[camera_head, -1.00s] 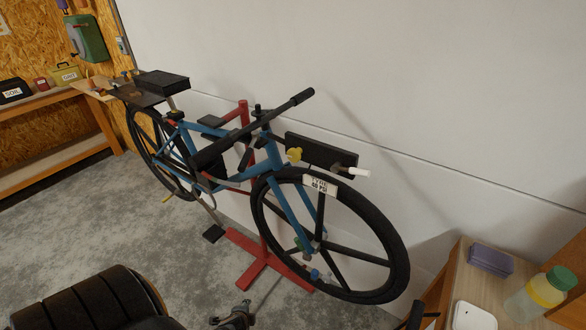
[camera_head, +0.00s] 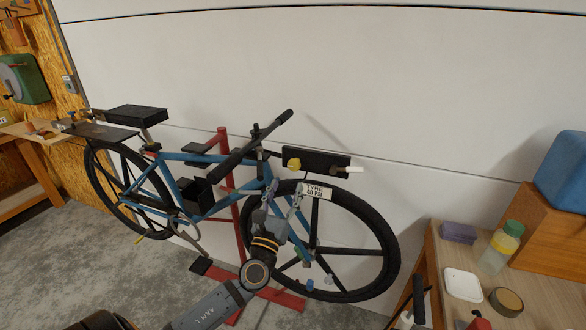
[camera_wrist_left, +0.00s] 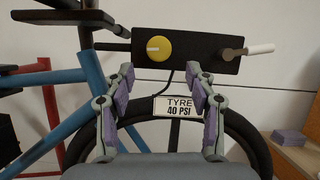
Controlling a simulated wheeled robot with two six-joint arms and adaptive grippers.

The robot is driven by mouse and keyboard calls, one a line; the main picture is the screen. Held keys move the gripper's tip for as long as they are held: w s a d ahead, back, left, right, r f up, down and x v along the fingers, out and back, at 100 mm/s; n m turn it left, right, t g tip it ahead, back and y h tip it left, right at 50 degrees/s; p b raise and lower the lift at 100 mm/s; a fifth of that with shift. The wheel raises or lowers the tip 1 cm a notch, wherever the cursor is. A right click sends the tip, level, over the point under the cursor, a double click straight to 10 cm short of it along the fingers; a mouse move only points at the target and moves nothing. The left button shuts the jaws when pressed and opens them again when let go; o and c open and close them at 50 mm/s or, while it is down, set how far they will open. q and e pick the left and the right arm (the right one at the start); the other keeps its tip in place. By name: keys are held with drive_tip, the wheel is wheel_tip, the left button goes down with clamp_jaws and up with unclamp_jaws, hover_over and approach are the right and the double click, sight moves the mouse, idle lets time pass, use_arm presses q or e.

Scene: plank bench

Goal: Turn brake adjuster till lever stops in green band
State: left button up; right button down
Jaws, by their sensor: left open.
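The yellow adjuster knob (camera_head: 293,164) sits on a black panel (camera_head: 330,158) above the bicycle's front wheel. A lever with a white grip (camera_head: 354,169) sticks out at the panel's right end. In the left wrist view, the knob (camera_wrist_left: 158,48) has a pale mark across its face, and the lever (camera_wrist_left: 255,49) points right. My left gripper (camera_head: 281,192) is open and empty, below and in front of the knob, apart from it. Its fingers (camera_wrist_left: 161,74) frame the space under the knob in the wrist view. I see no green band. My right gripper is not in view.
The blue bicycle (camera_head: 170,160) stands on a red stand (camera_head: 227,160) before a white wall. A tyre label (camera_head: 317,191) is on the front wheel.

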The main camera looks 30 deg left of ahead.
sight(293, 168)
use_arm(q)
drive_tip(key=p+x, duration=0.1)
drive_tip(key=x, duration=0.5)
drive_tip(key=shift+w+a+r+p, duration=0.1)
drive_tip(key=shift+r+p, duration=0.05)
drive_tip(key=shift+p, duration=0.25)
drive_tip(key=shift+w+a, duration=0.1)
drive_tip(key=shift+w, duration=0.3)
drive_tip(key=shift+s, duration=0.1)
drive_tip(key=shift+c, duration=0.7)
drive_tip(key=c, duration=1)
drive_tip(key=shift+n, duration=0.4)
